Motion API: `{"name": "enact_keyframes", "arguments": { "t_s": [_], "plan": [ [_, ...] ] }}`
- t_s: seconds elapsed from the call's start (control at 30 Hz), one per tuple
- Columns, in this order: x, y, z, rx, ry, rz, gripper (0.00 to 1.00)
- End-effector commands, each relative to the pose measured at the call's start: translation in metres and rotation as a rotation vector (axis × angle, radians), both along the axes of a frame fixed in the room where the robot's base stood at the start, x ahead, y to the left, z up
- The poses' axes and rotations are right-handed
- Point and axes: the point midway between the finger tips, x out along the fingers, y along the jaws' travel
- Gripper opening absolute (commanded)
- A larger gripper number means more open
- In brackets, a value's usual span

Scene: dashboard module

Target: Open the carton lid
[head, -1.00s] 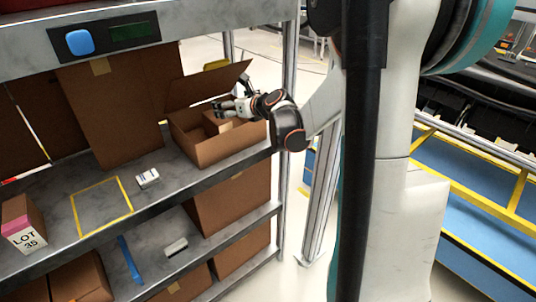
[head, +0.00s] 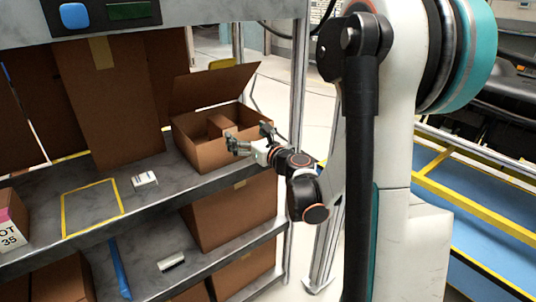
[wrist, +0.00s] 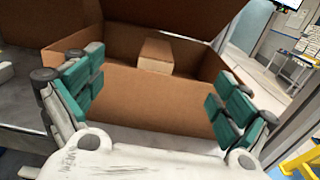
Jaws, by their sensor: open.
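The brown carton (head: 203,156) stands at the right end of the shelf. Its lid (head: 213,85) is raised and leans up at the back, so the inside shows. A smaller brown box (head: 221,125) lies inside; it also shows in the wrist view (wrist: 156,55). My gripper (head: 252,138) is in front of the carton's front right side, with its fingers spread and nothing between them. In the wrist view the teal finger pads (wrist: 158,92) stand apart, with the carton's front wall (wrist: 150,98) beyond them. I cannot tell whether a finger touches the carton.
A small white box (head: 144,179) and a yellow-outlined square (head: 92,207) are on the shelf to the left. A carton labelled LOT 35 (head: 10,228) stands at the far left. A metal post (head: 298,90) rises close to the right of my gripper.

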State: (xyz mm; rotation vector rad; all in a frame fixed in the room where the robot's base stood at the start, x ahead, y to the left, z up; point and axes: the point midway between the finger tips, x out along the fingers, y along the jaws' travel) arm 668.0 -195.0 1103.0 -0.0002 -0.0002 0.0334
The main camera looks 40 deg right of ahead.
Motion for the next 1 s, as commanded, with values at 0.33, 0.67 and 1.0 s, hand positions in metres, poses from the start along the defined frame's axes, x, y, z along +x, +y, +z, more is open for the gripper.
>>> {"name": "enact_keyframes", "arguments": {
  "t_s": [0.33, 0.67, 1.0],
  "plan": [
    [-0.064, -0.003, 0.003, 0.000, 0.001, -0.002, 0.95],
    [-0.106, -0.004, 0.002, 0.000, 0.001, -0.001, 0.95],
    [-0.113, -0.004, 0.001, 0.000, 0.001, 0.001, 0.95]
  ]
}}
